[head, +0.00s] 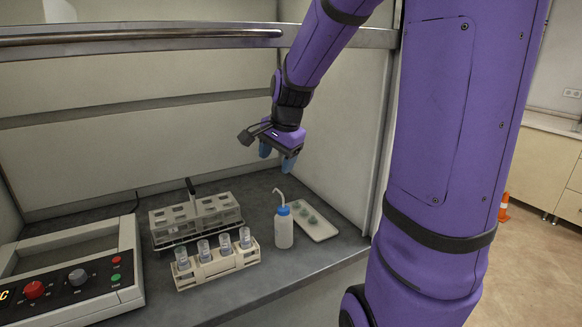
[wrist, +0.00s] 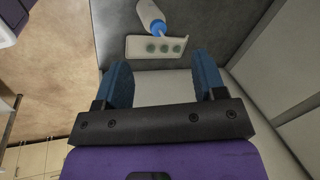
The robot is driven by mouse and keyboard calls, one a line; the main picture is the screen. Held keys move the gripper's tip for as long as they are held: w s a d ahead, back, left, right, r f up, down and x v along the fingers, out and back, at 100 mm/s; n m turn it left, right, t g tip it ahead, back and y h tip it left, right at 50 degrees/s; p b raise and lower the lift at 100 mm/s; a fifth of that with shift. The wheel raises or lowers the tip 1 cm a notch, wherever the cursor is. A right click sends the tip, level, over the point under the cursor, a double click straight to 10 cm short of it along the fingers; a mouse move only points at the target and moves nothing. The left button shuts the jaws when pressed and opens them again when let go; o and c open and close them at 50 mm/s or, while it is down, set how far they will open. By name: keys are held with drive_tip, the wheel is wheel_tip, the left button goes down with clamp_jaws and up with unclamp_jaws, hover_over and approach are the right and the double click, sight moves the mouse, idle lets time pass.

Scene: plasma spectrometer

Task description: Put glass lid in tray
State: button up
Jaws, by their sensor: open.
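A white tray (head: 322,233) lies on the dark bench at the right, and three small greenish round glass lids (head: 303,213) sit in a row on it. The tray (wrist: 135,47) and the lids (wrist: 164,47) also show at the top of the wrist view, beyond my fingertips. A beige rack (head: 217,265) at the bench front holds several clear glass vessels (head: 203,250); whether each has a lid on top is too small to tell. My gripper (head: 277,157) is open and empty, high above the bench. Its two blue fingers (wrist: 163,72) are wide apart with nothing between them.
A white wash bottle (head: 284,232) with a blue cap and bent spout stands between the beige rack and the tray. A grey rack (head: 195,218) with a handle stands behind. A control box (head: 75,275) with knobs fills the left. The hood's metal bar (head: 140,37) crosses above.

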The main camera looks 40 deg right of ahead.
drive_tip(key=s+a+r+n, duration=0.4)
drive_tip(key=s+a+n, duration=0.2)
drive_tip(key=s+n, duration=0.2)
drive_tip(key=s+a+r+n+t, duration=0.1)
drive_tip(key=s+a+r+n, duration=0.3)
drive_tip(key=s+a+n, duration=0.3)
drive_tip(key=s, duration=0.4)
drive_tip(key=shift+s+a+n+t, duration=0.2)
drive_tip(key=shift+n+t, duration=0.1)
drive_tip(key=shift+n, duration=0.1)
